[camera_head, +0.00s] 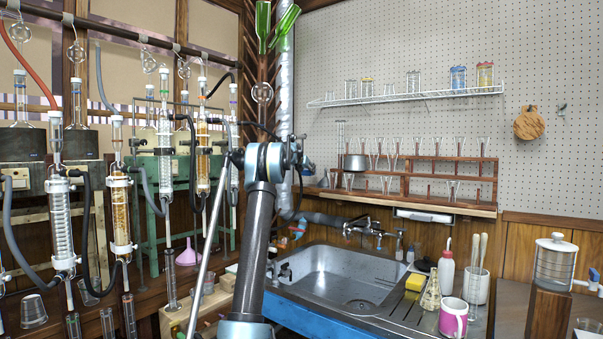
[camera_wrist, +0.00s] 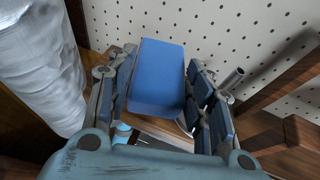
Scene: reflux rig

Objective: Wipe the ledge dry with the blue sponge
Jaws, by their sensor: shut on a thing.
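In the wrist view, my gripper (camera_wrist: 158,92) is shut on a blue sponge (camera_wrist: 157,72), a block held between the two fingers. Part of a wooden ledge (camera_wrist: 160,128) shows below and behind the sponge. I cannot tell whether the sponge touches it. In the head view, a long wooden ledge (camera_head: 430,206) runs along the foot of the pegboard wall. My arm stands in front of its left end, and my gripper and the blue sponge cannot be made out there. Any wetness on the ledge is too small to tell.
A wooden rack of glassware (camera_head: 435,167) stands on the ledge. A silver-wrapped pipe (camera_wrist: 40,70) is close on the left in the wrist view. Glass columns crowd the left.

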